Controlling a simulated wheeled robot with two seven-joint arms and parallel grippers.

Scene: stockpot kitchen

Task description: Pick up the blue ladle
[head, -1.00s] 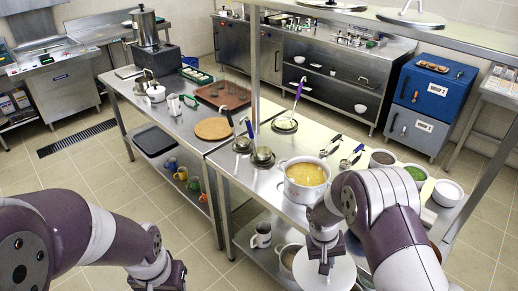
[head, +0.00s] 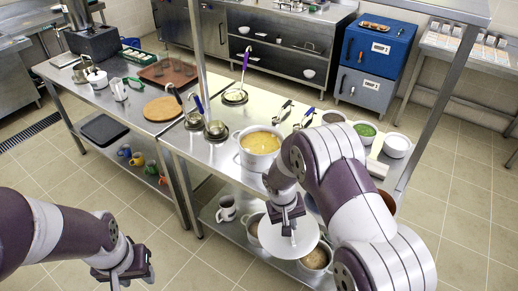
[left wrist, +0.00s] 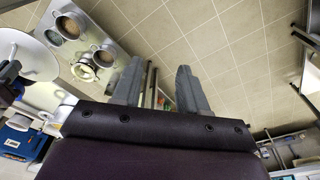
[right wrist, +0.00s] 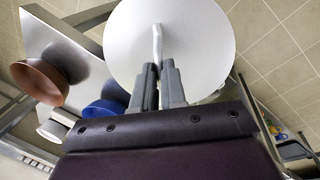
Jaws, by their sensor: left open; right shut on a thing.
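The blue-handled ladle (head: 201,106) rests on the steel counter, its bowl near the front edge and its handle leaning up and back. A dark-handled ladle (head: 175,94) stands to its left and a purple-handled ladle (head: 245,62) behind it to the right. My left gripper (head: 128,276) is open and empty, low in front of the counter and well away from the ladles; its spread fingers show in the left wrist view (left wrist: 158,82). My right gripper (right wrist: 157,78) is shut on the handle of a round white lid (right wrist: 190,35), which also shows in the head view (head: 290,238).
A pot of yellow soup (head: 260,148) stands right of the blue-handled ladle. A round wooden board (head: 162,108) and a brown tray (head: 168,72) lie to the left. Mugs (head: 138,159) and pots (head: 315,258) sit on the lower shelf. Floor at front left is clear.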

